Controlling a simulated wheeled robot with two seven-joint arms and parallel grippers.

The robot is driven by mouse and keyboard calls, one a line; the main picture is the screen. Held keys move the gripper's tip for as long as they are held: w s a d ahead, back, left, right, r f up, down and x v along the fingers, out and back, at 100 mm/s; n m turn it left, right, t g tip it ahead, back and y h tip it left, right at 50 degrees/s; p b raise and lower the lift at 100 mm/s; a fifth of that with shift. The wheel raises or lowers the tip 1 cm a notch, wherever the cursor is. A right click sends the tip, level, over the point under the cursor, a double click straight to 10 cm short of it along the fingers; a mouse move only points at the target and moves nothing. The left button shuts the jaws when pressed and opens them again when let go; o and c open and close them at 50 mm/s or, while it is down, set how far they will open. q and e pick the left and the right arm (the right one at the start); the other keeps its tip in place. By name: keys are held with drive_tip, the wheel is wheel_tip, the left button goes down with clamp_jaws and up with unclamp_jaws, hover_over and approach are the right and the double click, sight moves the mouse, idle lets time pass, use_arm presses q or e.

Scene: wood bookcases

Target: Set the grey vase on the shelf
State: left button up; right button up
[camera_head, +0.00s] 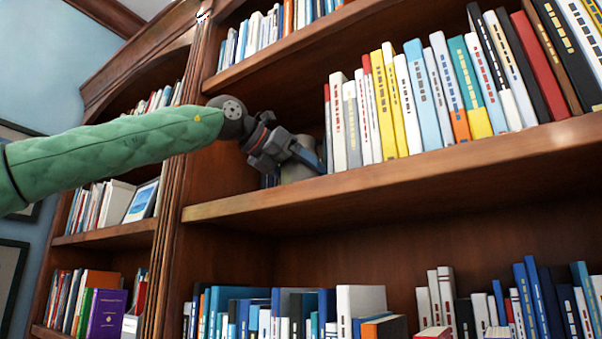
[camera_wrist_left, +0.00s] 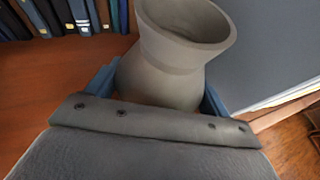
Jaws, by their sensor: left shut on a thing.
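The grey vase (camera_head: 301,172) is in the left end of the middle shelf's bay, mostly hidden behind my left gripper in the head view. My left gripper (camera_head: 310,157) is shut on the vase. In the left wrist view the vase (camera_wrist_left: 178,55) shows its wide open mouth and narrower neck, with the blue fingers of the left gripper (camera_wrist_left: 160,92) on either side of its body. The vase's base is low, near the shelf board (camera_head: 385,183); I cannot tell whether it touches. My right gripper is not in view.
A row of upright books (camera_head: 375,108) stands close to the right of the vase. The wooden upright (camera_head: 185,130) is at the left. Dark blue books (camera_wrist_left: 65,15) show at the upper left of the wrist view. More books (camera_head: 300,305) fill the shelf below.

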use_arm(q)
drive_tip(key=o, duration=1.3)
drive_tip(key=shift+r, duration=0.15)
